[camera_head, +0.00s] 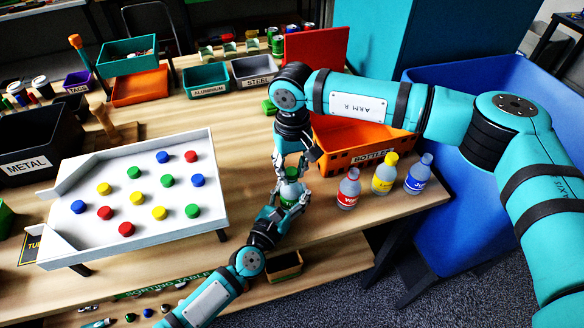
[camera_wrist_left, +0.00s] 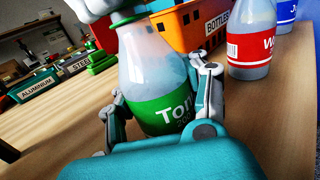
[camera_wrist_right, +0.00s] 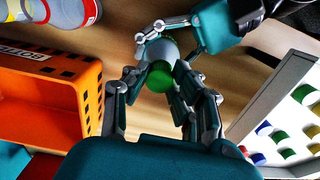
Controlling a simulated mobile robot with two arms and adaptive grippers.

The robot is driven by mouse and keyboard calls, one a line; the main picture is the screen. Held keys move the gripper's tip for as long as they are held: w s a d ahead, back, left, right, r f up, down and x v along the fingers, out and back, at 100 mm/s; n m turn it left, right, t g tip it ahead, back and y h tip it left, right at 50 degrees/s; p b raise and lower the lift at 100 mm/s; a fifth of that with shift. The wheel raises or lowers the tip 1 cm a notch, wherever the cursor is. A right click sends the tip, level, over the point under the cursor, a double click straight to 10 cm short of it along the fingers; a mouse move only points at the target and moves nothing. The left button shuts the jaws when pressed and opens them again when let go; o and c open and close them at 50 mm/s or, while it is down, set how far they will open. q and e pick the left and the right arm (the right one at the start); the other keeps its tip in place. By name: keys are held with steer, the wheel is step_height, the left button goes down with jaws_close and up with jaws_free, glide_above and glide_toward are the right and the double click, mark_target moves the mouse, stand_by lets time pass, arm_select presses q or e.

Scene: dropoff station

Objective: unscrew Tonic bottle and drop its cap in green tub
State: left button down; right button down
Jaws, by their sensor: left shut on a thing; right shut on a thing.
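The Tonic bottle (camera_wrist_left: 165,100), clear with a green label, stands nearly upright near the table's front edge. My left gripper (camera_head: 284,196) is shut around its body. The bottle's green cap (camera_wrist_right: 160,78) sits at the neck, and it also shows at the top of the left wrist view (camera_wrist_left: 127,14). My right gripper (camera_head: 292,163) comes down from above and is shut on the cap. Whether the cap is loose on its thread cannot be seen. A green-sided tub (camera_head: 5,217) is cut off at the left edge; a teal-green tub (camera_head: 128,58) stands at the back left.
Right of the bottle stand bottles with red (camera_head: 348,189), yellow (camera_head: 383,176) and blue (camera_head: 417,175) labels. The orange BOTTLES crate (camera_head: 335,158) is behind. A white tray (camera_head: 95,171) of coloured caps lies left. A blue bin (camera_head: 480,85) stands right. Bare wood lies between tray and bottle.

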mark_target(293, 171)
arm_select(q)
steer(key=shift+f, duration=0.1)
arm_select(e)
steer(key=shift+w+d+r, duration=0.15)
steer(key=shift+r, duration=0.1)
arm_select(q)
steer(key=shift+a, duration=0.1)
arm_select(e)
steer(key=shift+r, duration=0.8)
steer(key=shift+r, duration=2.05)
arm_select(q)
steer(key=c, duration=0.5)
jaws_free()
steer(key=shift+c, duration=0.2)
